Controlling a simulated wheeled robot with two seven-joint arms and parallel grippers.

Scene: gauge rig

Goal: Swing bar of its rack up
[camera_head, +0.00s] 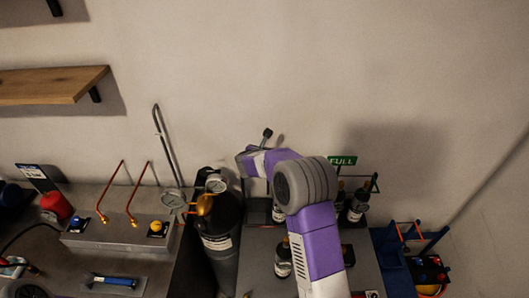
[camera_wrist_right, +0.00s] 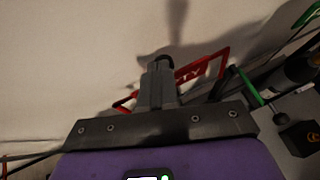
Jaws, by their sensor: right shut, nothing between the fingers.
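My right gripper (camera_wrist_right: 162,64) is shut and empty in the right wrist view. It is in front of a red frame with lettering (camera_wrist_right: 200,70), which shows on both sides of the fingers; I cannot tell whether they touch. A green bar with a dark end (camera_wrist_right: 250,88) is to the right. In the head view my right arm hides the red frame and most of the gripper. The green rack sign reading FULL (camera_head: 342,160) and a green rail with a dark knob (camera_head: 374,182) show right of my arm. My left gripper is not in view.
Dark bottles (camera_head: 358,205) stand behind and beside my right arm. A dark gas cylinder (camera_head: 221,240) with gauges stands left of it. Copper tubes (camera_head: 132,195) rise from the left bench. A blue rack (camera_head: 398,262) is at the right. The wall behind is close.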

